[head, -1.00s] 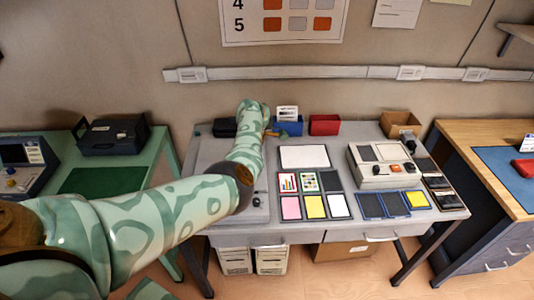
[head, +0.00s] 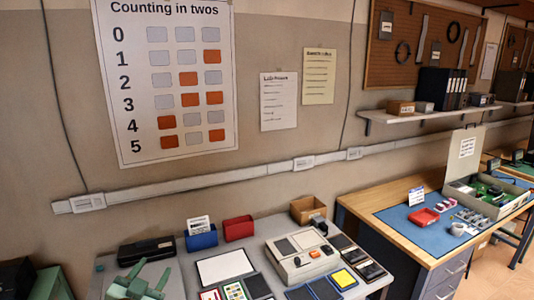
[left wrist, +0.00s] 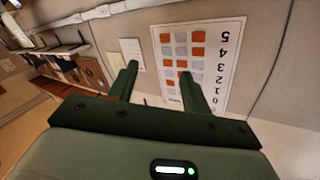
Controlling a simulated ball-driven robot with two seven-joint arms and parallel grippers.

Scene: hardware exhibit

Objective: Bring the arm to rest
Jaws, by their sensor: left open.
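My left gripper (head: 147,281) shows at the bottom left of the head view, in front of the grey table's left part. Its two green fingers are apart with nothing between them. In the left wrist view the fingers (left wrist: 157,82) point at the wall and the counting chart, which appears upside down there. The rest of my left arm is out of the head view. My right gripper is in neither view.
The grey table (head: 180,262) holds a black case (head: 146,250), a blue bin (head: 201,238), a red bin (head: 238,228), a cardboard box (head: 308,208), a control box (head: 301,256) and several cards. A wooden bench (head: 362,206) stands right. The wall chart (head: 168,80) hangs behind.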

